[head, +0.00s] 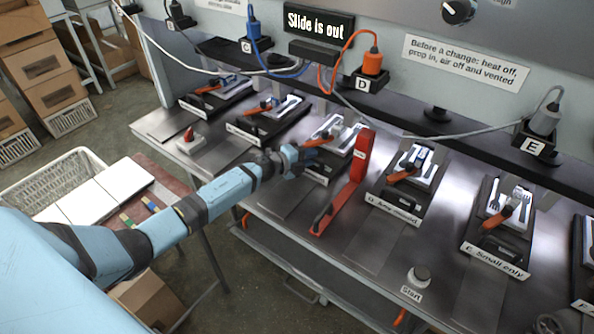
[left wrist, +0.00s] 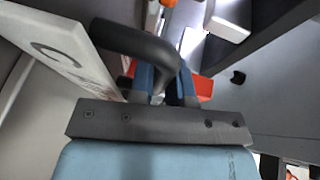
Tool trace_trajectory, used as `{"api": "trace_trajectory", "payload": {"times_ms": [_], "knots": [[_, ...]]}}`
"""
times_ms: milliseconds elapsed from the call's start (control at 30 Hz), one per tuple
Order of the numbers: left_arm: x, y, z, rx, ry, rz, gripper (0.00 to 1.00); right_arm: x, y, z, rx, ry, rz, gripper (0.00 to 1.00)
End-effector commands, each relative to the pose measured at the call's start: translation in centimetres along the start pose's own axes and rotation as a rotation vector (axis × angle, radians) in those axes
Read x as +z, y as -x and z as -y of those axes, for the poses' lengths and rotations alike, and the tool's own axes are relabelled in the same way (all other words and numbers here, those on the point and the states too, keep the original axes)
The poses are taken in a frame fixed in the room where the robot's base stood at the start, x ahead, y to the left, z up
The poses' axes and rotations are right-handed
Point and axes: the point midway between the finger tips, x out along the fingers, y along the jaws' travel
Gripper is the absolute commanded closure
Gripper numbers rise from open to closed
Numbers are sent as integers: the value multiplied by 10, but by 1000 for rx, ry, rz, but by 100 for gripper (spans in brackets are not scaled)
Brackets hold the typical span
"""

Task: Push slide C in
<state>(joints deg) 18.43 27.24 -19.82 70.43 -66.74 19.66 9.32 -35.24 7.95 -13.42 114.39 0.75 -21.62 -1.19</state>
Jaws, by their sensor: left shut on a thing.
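Slide C (head: 326,138) is the third station from the left on the metal bench, a dark base with a pale mould and an orange-handled piece on top. My left gripper (head: 294,158) is at its front edge and hides part of it. In the left wrist view, a white label plate with a "C" (left wrist: 60,50) is on the left. A dark curved handle (left wrist: 135,40) runs between the blue fingers (left wrist: 167,85), which are shut on it. The display (head: 318,24) reads "Slide is out". My right gripper is not in view.
A red upright bar with a foot (head: 359,160) stands just right of slide C. Similar stations stand on both sides, including one labelled "Small only" (head: 500,215). A start button (head: 419,275) is near the front edge. A white basket (head: 70,166) stands at left.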

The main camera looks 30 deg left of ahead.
Motion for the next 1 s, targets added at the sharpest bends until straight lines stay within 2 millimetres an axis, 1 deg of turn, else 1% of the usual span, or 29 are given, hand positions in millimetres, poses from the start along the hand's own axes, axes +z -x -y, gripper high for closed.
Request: {"api": "trace_trajectory", "payload": {"times_ms": [33, 167, 500, 533, 567, 867, 1000], "knots": [[4, -9, 1, -2, -1, 2, 100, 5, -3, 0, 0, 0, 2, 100], [8, -20, 4, -1, -1, 1, 100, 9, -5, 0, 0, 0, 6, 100], [10, -22, 8, -3, -1, 3, 100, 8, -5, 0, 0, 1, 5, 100], [10, -22, 8, -3, -1, 3, 81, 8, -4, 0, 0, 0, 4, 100], [10, -22, 8, -3, -1, 3, 74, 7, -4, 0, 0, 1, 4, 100], [10, -21, 6, -1, -1, 1, 74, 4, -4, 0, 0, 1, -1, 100], [10, -10, 5, 1, -2, 2, 74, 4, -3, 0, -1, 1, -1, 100]]}}
